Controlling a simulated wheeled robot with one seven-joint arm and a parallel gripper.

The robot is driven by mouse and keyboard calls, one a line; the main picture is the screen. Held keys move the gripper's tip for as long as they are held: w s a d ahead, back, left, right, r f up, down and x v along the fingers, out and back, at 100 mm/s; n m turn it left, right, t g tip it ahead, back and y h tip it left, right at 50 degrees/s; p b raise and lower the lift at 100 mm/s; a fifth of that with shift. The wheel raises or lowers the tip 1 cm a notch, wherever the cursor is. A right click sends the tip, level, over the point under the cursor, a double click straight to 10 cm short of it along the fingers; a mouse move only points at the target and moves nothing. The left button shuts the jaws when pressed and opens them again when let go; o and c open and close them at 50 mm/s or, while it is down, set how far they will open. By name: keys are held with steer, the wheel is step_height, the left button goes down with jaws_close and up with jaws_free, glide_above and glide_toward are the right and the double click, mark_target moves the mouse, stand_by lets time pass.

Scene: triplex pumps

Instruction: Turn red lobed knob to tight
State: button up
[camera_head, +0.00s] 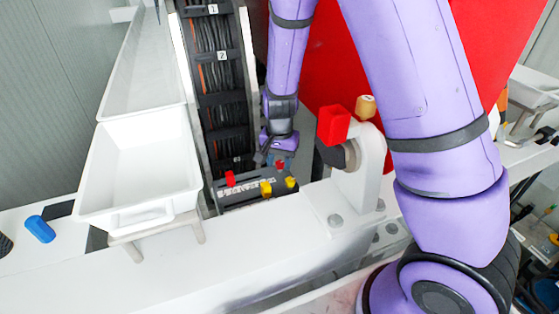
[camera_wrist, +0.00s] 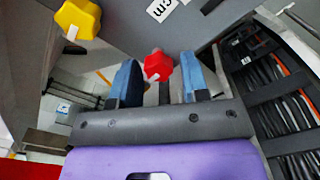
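A red lobed knob (camera_wrist: 158,65) with a small white mark shows in the wrist view, between the two blue fingers of my gripper (camera_wrist: 160,78). Gaps show on both sides of the knob, so my gripper is open and does not visibly touch it. In the head view, my gripper (camera_head: 279,159) points down over the back right of a dark panel (camera_head: 242,197). A small red knob (camera_head: 280,165) shows just below the fingers there, partly hidden. Another red knob (camera_head: 230,178) stands at the panel's left.
Two yellow knobs (camera_head: 266,188) (camera_head: 290,183) stand at the panel's front right; a yellow knob (camera_wrist: 78,18) shows in the wrist view. A larger red block-like handle (camera_head: 333,125) is on a white bracket (camera_head: 370,170) to the right. A white tray (camera_head: 140,215) stands left.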

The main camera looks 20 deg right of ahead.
mark_target(279, 163)
steer(key=shift+o, duration=0.7)
step_height(279, 163, up, 11)
steer(key=shift+s+f, duration=0.1)
stand_by(0.5)
